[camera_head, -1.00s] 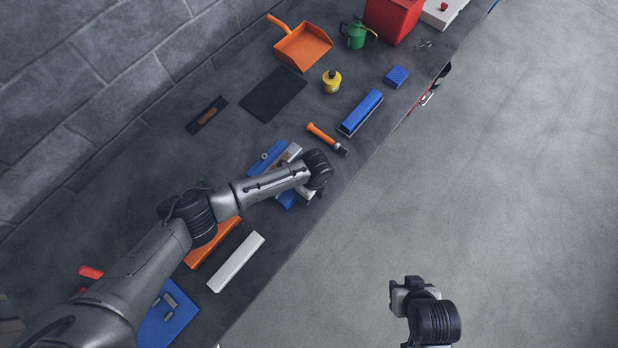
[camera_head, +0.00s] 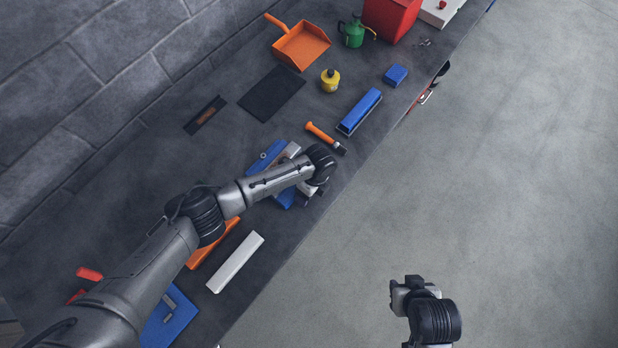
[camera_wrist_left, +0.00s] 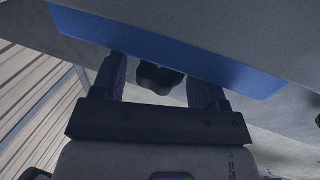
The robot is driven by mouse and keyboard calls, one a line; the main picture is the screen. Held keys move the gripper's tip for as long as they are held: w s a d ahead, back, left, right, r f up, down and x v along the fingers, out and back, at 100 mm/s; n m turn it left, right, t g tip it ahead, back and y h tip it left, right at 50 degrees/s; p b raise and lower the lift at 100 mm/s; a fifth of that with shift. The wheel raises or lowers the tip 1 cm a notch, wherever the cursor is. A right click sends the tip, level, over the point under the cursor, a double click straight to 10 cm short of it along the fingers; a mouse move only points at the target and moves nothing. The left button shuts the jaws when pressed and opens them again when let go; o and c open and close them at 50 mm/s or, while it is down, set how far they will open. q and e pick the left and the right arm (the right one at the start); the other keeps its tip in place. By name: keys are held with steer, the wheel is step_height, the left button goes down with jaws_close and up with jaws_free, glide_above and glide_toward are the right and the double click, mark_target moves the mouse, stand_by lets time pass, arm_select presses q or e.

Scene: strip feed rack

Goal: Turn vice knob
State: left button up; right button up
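The blue and grey vice (camera_head: 265,158) lies on the workbench, partly hidden under my left forearm and wrist. In the left wrist view a blue bar (camera_wrist_left: 235,72), seemingly part of the vice, crosses above my left gripper (camera_wrist_left: 160,85). Its two dark fingers are apart, with a dark rounded knob (camera_wrist_left: 160,76) between them. A gap shows on the knob's left; the right finger is very close to it, and I cannot tell if they touch. In the head view the left fingers are mostly hidden by the wrist. My right gripper (camera_head: 399,297) hangs over the floor, away from the bench.
An orange-handled hammer (camera_head: 325,137) and a blue-topped long block (camera_head: 360,111) lie just beyond the vice. A white bar (camera_head: 235,262) and an orange item (camera_head: 213,244) lie on the near side. The bench's front edge is close to my left wrist.

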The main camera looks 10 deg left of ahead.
arm_select(q)
steer(key=shift+o, duration=0.5)
steer(key=shift+r, duration=0.15)
steer(key=shift+w+d+r, duration=0.1)
steer(key=shift+r, duration=0.15)
steer(key=v, duration=1.3)
steer(key=shift+c, duration=0.2)
